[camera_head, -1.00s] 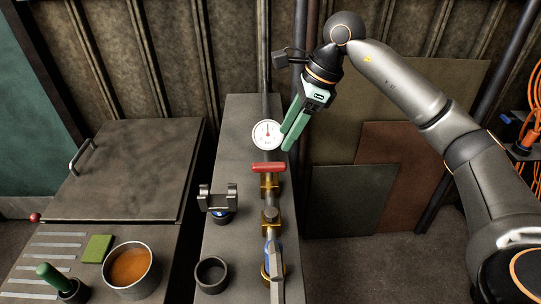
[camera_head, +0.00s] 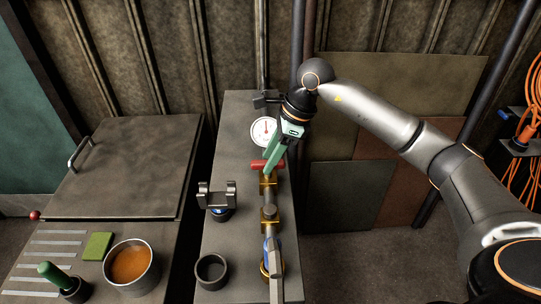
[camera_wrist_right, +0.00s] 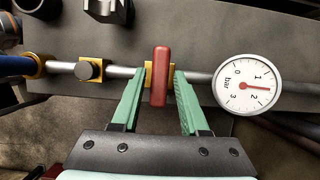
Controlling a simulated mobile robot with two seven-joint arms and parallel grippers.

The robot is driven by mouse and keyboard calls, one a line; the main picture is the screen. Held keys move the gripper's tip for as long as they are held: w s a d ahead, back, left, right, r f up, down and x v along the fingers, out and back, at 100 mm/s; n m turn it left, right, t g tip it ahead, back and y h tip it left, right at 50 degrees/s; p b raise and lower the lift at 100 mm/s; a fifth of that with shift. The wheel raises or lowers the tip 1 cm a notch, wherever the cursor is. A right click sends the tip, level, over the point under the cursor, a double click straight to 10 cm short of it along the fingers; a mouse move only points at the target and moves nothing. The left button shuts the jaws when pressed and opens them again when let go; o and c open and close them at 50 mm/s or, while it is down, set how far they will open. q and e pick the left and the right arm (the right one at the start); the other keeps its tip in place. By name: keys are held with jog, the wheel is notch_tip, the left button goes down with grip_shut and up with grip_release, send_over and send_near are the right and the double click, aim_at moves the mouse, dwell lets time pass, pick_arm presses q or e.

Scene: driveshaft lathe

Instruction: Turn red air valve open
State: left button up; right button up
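The red valve handle (camera_head: 260,165) sits on a brass valve body (camera_head: 268,181) on the grey pipe. In the right wrist view the red handle (camera_wrist_right: 160,76) lies crosswise to the pipe. My right gripper (camera_head: 270,167) is at the handle, with its green fingers covering the handle's right part in the head view. In the wrist view the right gripper (camera_wrist_right: 156,80) is open, with one finger on each side of the handle and gaps between. A white pressure gauge (camera_head: 264,131) stands behind the valve; its needle shows in the wrist view (camera_wrist_right: 248,85). My left gripper is not in view.
A grey fork-shaped holder (camera_head: 217,197) and a dark ring (camera_head: 211,272) are left of the pipe. A blue-handled part (camera_head: 268,252) is nearer on the pipe. A pot (camera_head: 132,267) and green sponge (camera_head: 97,246) are at lower left.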

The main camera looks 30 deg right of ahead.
grip_shut()
